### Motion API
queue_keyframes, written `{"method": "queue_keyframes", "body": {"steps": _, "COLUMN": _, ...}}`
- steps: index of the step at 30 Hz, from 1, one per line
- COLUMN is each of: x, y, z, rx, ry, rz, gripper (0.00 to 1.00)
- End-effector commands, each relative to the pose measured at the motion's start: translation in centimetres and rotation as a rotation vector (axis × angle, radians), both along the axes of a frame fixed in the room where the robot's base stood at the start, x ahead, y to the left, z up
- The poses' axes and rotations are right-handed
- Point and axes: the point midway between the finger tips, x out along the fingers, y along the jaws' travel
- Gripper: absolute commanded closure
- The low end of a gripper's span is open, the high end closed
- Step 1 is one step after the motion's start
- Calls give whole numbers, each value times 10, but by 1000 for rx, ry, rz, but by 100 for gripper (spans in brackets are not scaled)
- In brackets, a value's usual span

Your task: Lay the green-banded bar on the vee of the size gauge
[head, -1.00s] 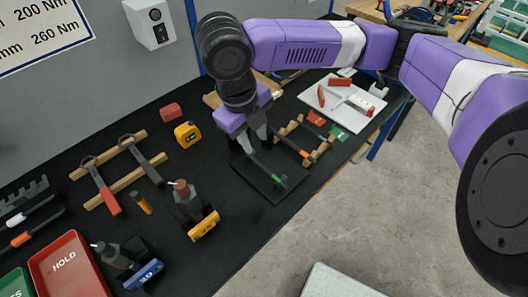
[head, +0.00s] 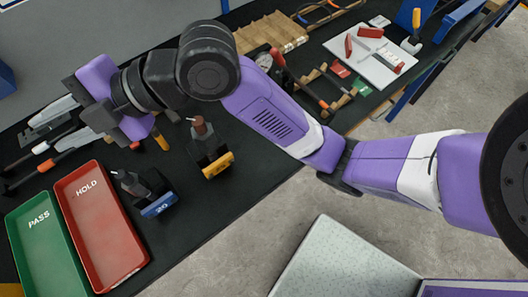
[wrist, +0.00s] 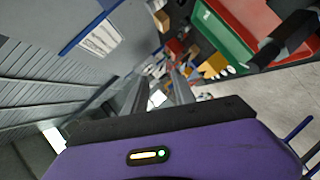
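My gripper (head: 62,124) is at the far left of the head view, above the bar rack. Its two fingers are apart, with a gap between them and no bar visible in it. The fingers also show apart in the wrist view (wrist: 157,92). I cannot see the green-banded bar now; my arm covers part of the bench's middle. Two stands with a yellow block (head: 217,165) and a blue block marked 20 (head: 159,206) stand on the black mat. I cannot tell which of them, if either, is the size gauge with the vee.
White-banded (head: 41,148) and orange-banded (head: 62,155) bars lie beneath my gripper. A red HOLD tray (head: 122,262) and green PASS tray (head: 62,270) are at front left. A wooden frame with an orange-banded bar (head: 321,102) and a white board (head: 362,66) are right of my arm.

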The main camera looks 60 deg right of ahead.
Motion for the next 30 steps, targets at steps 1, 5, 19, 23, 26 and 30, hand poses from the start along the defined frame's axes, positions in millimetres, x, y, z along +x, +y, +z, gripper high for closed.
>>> {"method": "queue_keyframes", "body": {"steps": 1, "x": -1, "y": 8, "z": 6, "rx": 113, "ry": 20, "rz": -41, "gripper": 68}}
{"method": "queue_keyframes", "body": {"steps": 5, "x": 1, "y": 9, "z": 15, "rx": 374, "ry": 78, "rz": -165, "gripper": 68}}
{"method": "queue_keyframes", "body": {"steps": 19, "x": -55, "y": -45, "z": -67, "rx": 1032, "ry": 341, "rz": -650, "gripper": 68}}
{"method": "queue_keyframes", "body": {"steps": 23, "x": -90, "y": -64, "z": -102, "rx": 1117, "ry": 389, "rz": -775, "gripper": 68}}
{"method": "queue_keyframes", "body": {"steps": 26, "x": -125, "y": -81, "z": -129, "rx": 1158, "ry": 417, "rz": -869, "gripper": 68}}
{"method": "queue_keyframes", "body": {"steps": 30, "x": -179, "y": -105, "z": -158, "rx": 1176, "ry": 440, "rz": -978, "gripper": 68}}
